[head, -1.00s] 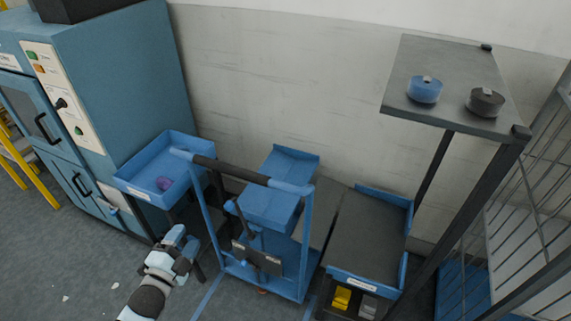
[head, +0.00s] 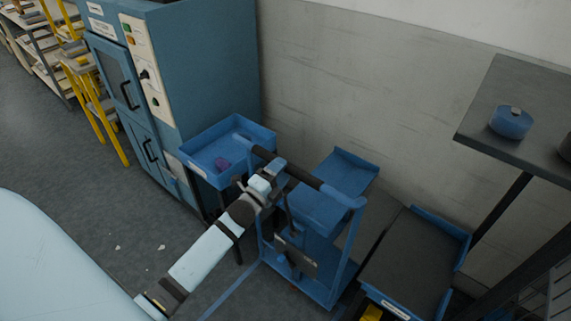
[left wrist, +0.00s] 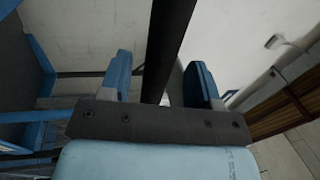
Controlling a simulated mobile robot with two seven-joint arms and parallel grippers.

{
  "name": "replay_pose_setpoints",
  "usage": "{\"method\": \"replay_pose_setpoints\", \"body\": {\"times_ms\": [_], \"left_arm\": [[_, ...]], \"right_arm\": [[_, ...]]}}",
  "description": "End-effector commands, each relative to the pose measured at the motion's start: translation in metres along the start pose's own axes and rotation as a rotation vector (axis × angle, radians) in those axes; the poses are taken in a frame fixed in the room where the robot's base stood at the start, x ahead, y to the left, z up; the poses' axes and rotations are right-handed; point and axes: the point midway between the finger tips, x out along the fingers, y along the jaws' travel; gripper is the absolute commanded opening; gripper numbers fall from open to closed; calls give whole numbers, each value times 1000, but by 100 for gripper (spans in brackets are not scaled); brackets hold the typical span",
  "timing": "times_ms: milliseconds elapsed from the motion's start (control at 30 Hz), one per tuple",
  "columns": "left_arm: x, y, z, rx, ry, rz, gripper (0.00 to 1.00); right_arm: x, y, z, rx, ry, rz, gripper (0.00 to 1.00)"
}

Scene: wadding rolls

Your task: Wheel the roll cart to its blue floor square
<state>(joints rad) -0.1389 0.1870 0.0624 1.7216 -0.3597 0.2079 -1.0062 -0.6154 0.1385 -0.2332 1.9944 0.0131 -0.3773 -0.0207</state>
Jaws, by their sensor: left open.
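The blue roll cart (head: 348,252) stands in front of the wall in the head view. Its dark handle bar (head: 305,177) runs across the top between blue corner posts. My left gripper (head: 272,172) is at the left half of this bar. In the left wrist view the dark bar (left wrist: 170,45) passes between the two open blue fingers (left wrist: 160,82), with a gap on both sides. A blue line (head: 230,292) lies on the floor at the cart's left; whether it belongs to the floor square I cannot tell. My right gripper is not in view.
A blue tray (head: 212,158) with a purple item stands close at the cart's left, before a blue-grey cabinet (head: 208,70). A dark-topped blue-edged unit (head: 415,260) is close at the right. Floor is open at left.

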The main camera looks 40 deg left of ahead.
Motion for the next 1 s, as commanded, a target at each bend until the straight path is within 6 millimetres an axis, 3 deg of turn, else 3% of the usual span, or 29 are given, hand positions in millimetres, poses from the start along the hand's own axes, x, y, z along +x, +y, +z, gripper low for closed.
{"method": "replay_pose_setpoints", "body": {"times_ms": [200,500,533,767,1000], "left_arm": [[20,0,0,0,1,0,57],[23,1,0,-1,0,1,57],[23,1,0,-1,0,1,55],[22,1,0,-1,0,1,2],[20,0,2,0,0,2,0]], "right_arm": [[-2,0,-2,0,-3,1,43],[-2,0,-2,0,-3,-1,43],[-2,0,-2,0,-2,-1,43],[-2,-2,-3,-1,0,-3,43],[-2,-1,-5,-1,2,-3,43]]}}
